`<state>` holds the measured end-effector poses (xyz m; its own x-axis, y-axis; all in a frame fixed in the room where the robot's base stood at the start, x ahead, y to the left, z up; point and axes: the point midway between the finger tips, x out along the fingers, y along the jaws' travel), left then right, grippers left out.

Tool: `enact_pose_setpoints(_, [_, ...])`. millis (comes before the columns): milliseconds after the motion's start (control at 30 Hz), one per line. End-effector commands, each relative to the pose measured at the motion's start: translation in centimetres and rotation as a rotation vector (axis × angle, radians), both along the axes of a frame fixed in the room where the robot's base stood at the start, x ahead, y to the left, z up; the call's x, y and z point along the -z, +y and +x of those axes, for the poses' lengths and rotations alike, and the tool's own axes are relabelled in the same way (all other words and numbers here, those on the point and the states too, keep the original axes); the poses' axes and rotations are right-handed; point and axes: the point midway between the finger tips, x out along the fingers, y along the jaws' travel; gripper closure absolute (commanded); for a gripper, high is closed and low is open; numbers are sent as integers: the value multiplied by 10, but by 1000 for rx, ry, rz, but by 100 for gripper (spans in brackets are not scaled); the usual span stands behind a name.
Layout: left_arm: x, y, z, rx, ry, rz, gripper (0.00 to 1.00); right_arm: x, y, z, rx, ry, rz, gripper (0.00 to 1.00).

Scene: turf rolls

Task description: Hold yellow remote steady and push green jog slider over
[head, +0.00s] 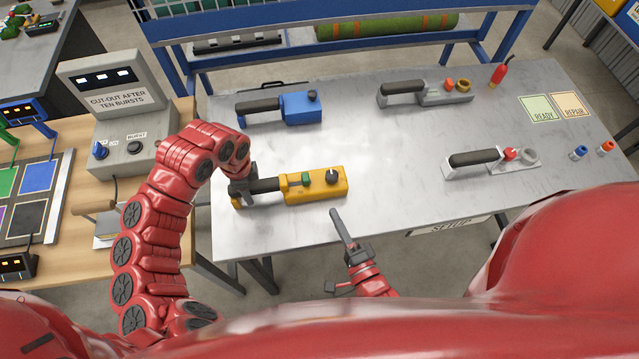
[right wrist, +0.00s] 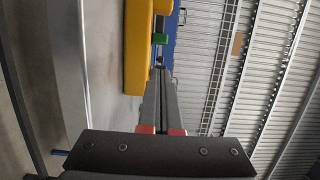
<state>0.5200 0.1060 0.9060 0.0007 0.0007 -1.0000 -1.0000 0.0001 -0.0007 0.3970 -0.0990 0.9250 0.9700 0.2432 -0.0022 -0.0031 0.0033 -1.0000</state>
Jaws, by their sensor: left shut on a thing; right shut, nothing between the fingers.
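The yellow remote (head: 318,185) lies on the metal table, its black handle pointing left. The green jog slider (head: 306,179) sits on its top face, left of a black knob (head: 332,177). My left gripper (head: 243,190) is shut on the handle's left end. My right gripper (head: 337,214) is shut and empty, just in front of the remote near the table's front edge. In the right wrist view the closed fingertips (right wrist: 160,72) point toward the green slider (right wrist: 159,39) on the yellow remote (right wrist: 135,60). A gap seems to separate them; contact is not visible.
A blue remote (head: 300,107) lies behind the yellow one. Two grey handled devices (head: 440,92) (head: 510,162) lie to the right. A grey cut-out box (head: 120,125) stands on the wooden table at left. The metal table's middle (head: 400,160) is clear.

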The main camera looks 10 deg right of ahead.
Motion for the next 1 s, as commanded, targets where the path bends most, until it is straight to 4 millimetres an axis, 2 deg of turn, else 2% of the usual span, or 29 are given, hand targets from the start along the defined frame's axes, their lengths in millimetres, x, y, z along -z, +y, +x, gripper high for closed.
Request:
enact_pose_setpoints(200, [1,0,-1,1,3,0,100,0,0,2,1,-2,-1,100])
enact_pose_setpoints(367, [1,0,-1,1,3,0,100,0,3,13,2,-5,-2,100])
enact_pose_setpoints(467, [1,0,-1,1,3,0,100,0,5,25,3,-3,-3,100])
enact_pose_setpoints(800, [1,0,-1,1,3,0,100,-1,20,84,2,-6,-3,100])
enact_pose_setpoints(1000, [1,0,-1,1,3,0,100,-1,24,98,2,-5,-2,100])
